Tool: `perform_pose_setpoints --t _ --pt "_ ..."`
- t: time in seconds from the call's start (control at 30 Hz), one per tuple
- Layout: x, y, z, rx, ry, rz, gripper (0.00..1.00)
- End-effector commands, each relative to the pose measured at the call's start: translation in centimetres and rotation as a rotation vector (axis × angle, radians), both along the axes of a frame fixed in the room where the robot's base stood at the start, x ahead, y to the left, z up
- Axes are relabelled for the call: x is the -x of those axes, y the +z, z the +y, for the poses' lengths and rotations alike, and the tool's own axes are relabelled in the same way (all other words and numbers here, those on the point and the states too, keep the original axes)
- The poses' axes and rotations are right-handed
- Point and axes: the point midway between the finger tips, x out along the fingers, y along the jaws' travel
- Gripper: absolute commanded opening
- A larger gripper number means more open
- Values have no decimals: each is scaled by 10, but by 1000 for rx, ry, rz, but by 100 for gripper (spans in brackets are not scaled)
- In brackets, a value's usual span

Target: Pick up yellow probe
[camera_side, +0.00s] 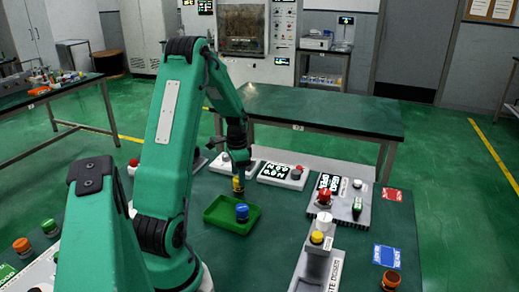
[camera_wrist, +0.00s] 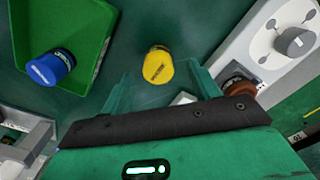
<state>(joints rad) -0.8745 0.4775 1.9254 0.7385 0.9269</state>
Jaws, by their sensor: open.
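The yellow probe (camera_wrist: 158,66) is a short cylinder with a yellow, lettered cap. In the wrist view it stands just ahead of my gripper (camera_wrist: 159,76), roughly centred between the two green fingers, which are apart. In the side view the yellow probe (camera_side: 238,185) shows directly below my gripper (camera_side: 238,168), by the back edge of a green tray (camera_side: 218,224). I cannot tell whether the fingers reach down beside it. The gripper holds nothing that I can see.
A blue-capped probe (camera_side: 242,213) stands in the green tray. A white panel with a grey knob (camera_wrist: 294,42) lies close to the right finger in the wrist view. Devices with red (camera_side: 324,197) and yellow (camera_side: 317,238) caps stand on the right side of the table.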

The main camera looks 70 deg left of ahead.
Motion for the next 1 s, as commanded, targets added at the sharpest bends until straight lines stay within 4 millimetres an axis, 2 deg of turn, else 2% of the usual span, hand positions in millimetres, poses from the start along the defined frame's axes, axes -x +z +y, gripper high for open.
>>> perform_pose_setpoints --t 0.1,0.3,0.87,0.9,1.0 --pt "1 -15 -3 4 0 3 61" --pt "1 -34 -2 1 0 1 61" --pt "1 -37 -2 0 0 0 61" --pt "1 -37 -2 0 0 0 60" --pt "1 -37 -2 0 0 0 40"
